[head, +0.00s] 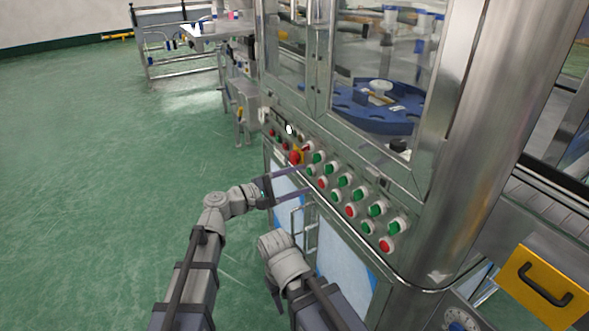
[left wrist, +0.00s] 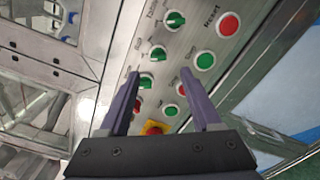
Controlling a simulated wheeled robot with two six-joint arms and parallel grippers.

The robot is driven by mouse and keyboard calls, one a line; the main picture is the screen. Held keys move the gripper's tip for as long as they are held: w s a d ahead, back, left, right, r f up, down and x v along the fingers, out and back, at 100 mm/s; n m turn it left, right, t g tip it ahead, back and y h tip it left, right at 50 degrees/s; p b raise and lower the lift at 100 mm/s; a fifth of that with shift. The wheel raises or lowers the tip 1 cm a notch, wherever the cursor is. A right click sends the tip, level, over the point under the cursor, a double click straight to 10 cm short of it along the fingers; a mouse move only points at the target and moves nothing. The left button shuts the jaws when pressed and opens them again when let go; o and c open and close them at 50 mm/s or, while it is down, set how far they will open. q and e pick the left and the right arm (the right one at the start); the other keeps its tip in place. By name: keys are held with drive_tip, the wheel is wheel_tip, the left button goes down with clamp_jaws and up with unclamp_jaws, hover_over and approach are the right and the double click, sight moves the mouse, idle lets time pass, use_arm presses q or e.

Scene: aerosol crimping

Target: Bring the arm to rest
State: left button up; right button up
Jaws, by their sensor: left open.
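My left gripper (head: 304,181) is at the front of the machine's control panel (head: 335,205), close to its left part. In the left wrist view, its two purple-grey fingers (left wrist: 160,82) stand apart with nothing held between them. They point at the panel, where green knobs (left wrist: 157,53), green and red buttons (left wrist: 204,60) and a red knob on a yellow plate (left wrist: 153,129) show. I cannot tell whether a fingertip touches the panel. My right arm (head: 290,275) is folded low in front of the cabinet; its gripper cannot be made out.
The steel cabinet (head: 345,265) with door handles stands right beside both arms. Above the panel, glass doors enclose a blue rotary table (head: 375,105). A yellow drawer (head: 543,285) is at the right. Green floor (head: 90,180) on the left is free.

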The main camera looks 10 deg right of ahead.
use_arm(q)
drive_tip(key=s+a+f+m+g+y, duration=0.25)
drive_tip(key=s+a+f+y, duration=0.2)
drive_tip(key=f, duration=0.25)
drive_tip(key=s+a+f+m+g+y, duration=0.1)
drive_tip(key=s+a+f+m+y, duration=0.3)
drive_tip(key=f, duration=0.4)
drive_tip(key=s+a+f+m+g+y, duration=0.1)
drive_tip(key=s+a+f+m+y, duration=0.2)
drive_tip(key=a, duration=0.7)
drive_tip(key=s+a+f+m+g+y, duration=0.1)
drive_tip(key=s+a+f+y, duration=0.35)
drive_tip(key=a, duration=0.55)
drive_tip(key=s+d+r+m+p, duration=0.1)
drive_tip(key=s+d+r+p, duration=0.1)
drive_tip(key=r+p, duration=0.5)
drive_tip(key=s+d+r+m+y+p, duration=0.1)
drive_tip(key=d+r+p, duration=0.4)
drive_tip(key=r+p, duration=0.3)
drive_tip(key=s+d+r+m+y+p, duration=0.1)
drive_tip(key=s+d+r+p, duration=0.1)
drive_tip(key=r+p, duration=0.6)
drive_tip(key=shift+s+d+r+g, duration=0.35)
drive_tip(key=shift+d+g, duration=0.1)
drive_tip(key=shift+d, duration=0.4)
